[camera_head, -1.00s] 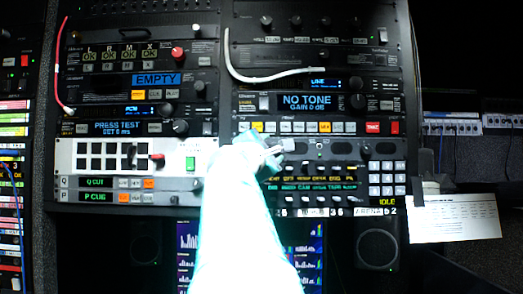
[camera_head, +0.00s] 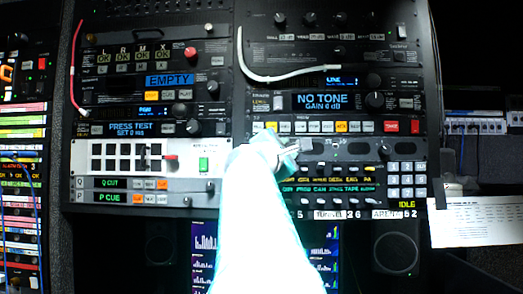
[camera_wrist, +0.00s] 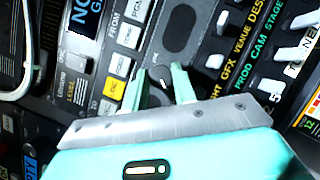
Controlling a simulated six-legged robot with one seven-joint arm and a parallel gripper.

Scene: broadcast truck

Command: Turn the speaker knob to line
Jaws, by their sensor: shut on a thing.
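The speaker knob (camera_wrist: 159,75) is a small dark round knob with a pale pointer mark, on the panel beside a dark oval speaker grille (camera_wrist: 178,27). My gripper (camera_wrist: 161,79) has its two pale green fingers on either side of the knob, shut on it. In the head view my gripper (camera_head: 303,148) is at the panel below the row of lit buttons, and my white arm hides part of the panel. The knob is hidden there behind the gripper. The line label cannot be read in either view.
Lit buttons (camera_head: 341,127) run above the gripper, and a lower panel with small levers and a keypad (camera_head: 406,180) lies below right. A white cable (camera_head: 290,77) loops across the rack above. A paper sheet (camera_head: 480,221) hangs at the right.

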